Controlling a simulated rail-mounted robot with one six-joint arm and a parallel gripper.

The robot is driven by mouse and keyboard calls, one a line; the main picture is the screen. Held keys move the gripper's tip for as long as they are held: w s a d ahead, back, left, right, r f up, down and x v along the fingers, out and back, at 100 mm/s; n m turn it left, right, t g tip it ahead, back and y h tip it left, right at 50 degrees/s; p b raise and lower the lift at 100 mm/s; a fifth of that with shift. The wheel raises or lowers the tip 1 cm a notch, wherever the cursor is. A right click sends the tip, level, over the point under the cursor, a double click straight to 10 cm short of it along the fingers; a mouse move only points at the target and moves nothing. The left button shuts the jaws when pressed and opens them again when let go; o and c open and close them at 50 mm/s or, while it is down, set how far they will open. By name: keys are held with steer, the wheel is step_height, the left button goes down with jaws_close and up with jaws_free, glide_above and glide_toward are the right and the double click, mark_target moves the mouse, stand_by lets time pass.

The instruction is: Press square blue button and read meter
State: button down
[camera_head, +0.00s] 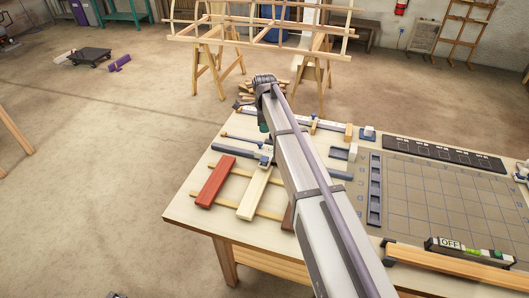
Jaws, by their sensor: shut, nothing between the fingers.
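A dark level-like meter (470,250) rests on a long wooden lath at the table's right front. Its pale display reads "OFF", and green patches show beside the display. I cannot make out a square blue button on it. My arm reaches from the bottom across the table to a dark joint at the top. My gripper's fingers cannot be made out; the arm seems to hide them.
The wooden table (186,205) holds a red block (215,182), a pale block (254,193), bar clamps, a gridded board (425,200) and a dark strip (440,152). A wooden frame on trestles (215,62) stands behind. The floor at left is mostly clear.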

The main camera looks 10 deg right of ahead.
mark_target(265, 158)
steer(key=m, duration=0.4)
steer(key=shift+f, duration=0.1)
step_height(265, 158, down, 14)
steer(key=b, duration=1.4)
